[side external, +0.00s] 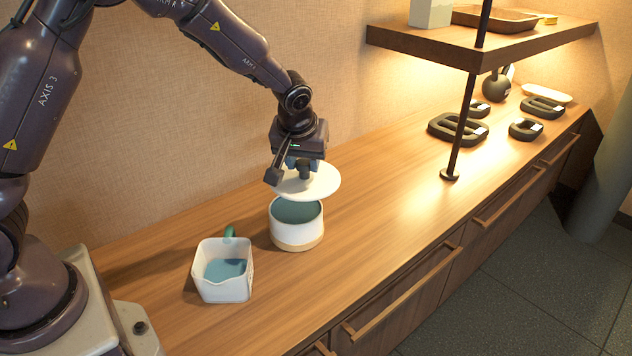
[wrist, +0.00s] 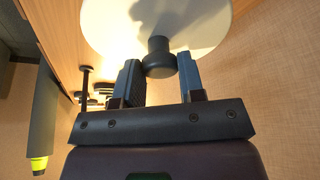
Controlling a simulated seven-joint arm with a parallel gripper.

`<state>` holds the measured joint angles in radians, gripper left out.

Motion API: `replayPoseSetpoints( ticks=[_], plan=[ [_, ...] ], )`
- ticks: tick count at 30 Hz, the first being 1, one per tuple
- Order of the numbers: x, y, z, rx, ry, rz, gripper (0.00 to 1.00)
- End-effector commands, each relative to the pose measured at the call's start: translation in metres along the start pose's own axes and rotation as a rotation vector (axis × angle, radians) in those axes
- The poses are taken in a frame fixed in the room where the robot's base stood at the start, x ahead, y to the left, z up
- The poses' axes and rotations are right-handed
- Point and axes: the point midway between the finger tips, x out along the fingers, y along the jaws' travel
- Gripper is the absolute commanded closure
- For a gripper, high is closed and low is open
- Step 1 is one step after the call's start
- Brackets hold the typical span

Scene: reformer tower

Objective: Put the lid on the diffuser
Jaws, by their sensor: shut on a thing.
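The lid (side external: 322,184) is a pale round disc with a dark knob. My gripper (side external: 302,174) is shut on the lid's knob and holds the lid roughly level. In the wrist view my gripper (wrist: 160,75) has its two fingers on either side of the dark knob, and the lid (wrist: 115,25) fills the top. The diffuser (side external: 297,232) is a white round pot with a tan base and a dark teal inside, standing upright on the counter. The lid hangs above the diffuser with a gap at the front; its opening shows below the lid. The diffuser is hidden in the wrist view.
A white square jug (side external: 222,284) with blue contents and a green handle stands left of the diffuser on the wooden counter (side external: 390,230). A shelf post (side external: 459,130) rises to the right. Several dark weights (side external: 455,128) lie farther back. The counter right of the diffuser is clear.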

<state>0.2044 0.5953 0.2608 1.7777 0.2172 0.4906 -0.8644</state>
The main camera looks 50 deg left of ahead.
Motion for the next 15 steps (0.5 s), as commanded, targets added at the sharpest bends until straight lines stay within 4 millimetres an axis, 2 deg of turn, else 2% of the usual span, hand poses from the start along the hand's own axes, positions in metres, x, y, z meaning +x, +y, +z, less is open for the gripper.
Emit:
replayPoseSetpoints(
  ticks=[1, 4, 15],
  plan=[
    [-0.002, -0.009, 0.0, -0.042, 0.002, -0.016, 0.88],
    [-0.003, -0.019, 0.001, -0.093, 0.003, -0.034, 0.88],
    [-0.002, -0.02, 0.001, -0.1, 0.002, -0.037, 0.88]
  ],
)
